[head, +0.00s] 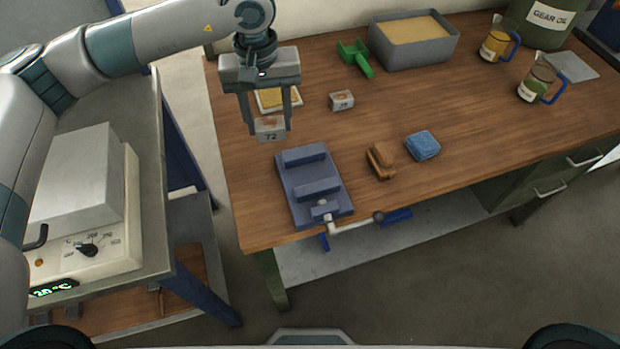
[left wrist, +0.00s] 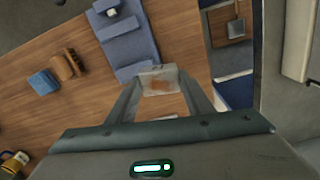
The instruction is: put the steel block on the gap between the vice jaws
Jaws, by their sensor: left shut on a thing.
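My left gripper (head: 265,112) is shut on a grey steel block (head: 271,129) marked 72. In the left wrist view the block (left wrist: 158,78) sits between the fingertips, with a rusty brown patch on its face. The gripper holds it above the bench, up and left of the blue-grey vice (head: 290,196) in the head view. The vice has two raised jaws, the far jaw (head: 305,154) and the near jaw (head: 318,189), with an open gap between them. The vice also shows in the left wrist view (left wrist: 126,42). My right gripper is not in view.
A second marked block (head: 341,100), a yellow pad (head: 278,99), a brown brush (head: 380,160) and a blue cloth (head: 422,145) lie on the bench. A green scoop (head: 356,58) and grey sand bin (head: 412,52) stand behind. A furnace (head: 85,210) is at left.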

